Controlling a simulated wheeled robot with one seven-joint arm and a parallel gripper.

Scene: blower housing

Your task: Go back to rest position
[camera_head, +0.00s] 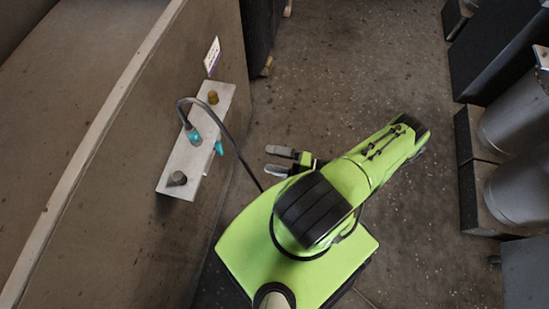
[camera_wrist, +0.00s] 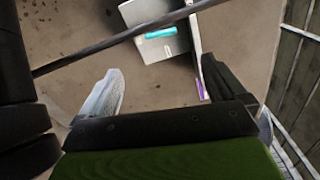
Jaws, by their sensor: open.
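My gripper (camera_head: 279,161) is open and empty. In the head view it is held in the air beside my green arm, to the right of a pale shelf plate (camera_head: 169,182) on the brown wall. In the wrist view my gripper (camera_wrist: 158,90) shows its two fingers wide apart with nothing between them. The shelf plate (camera_wrist: 140,12) also shows beyond the fingers, with a teal part (camera_wrist: 160,33) on it.
On the shelf are a teal connector (camera_head: 194,137) with a grey cable (camera_head: 232,148), a brass fitting (camera_head: 212,97) and a dark round fitting (camera_head: 177,178). The cable runs close to my gripper. Grey cylinders (camera_head: 516,122) stand at the right.

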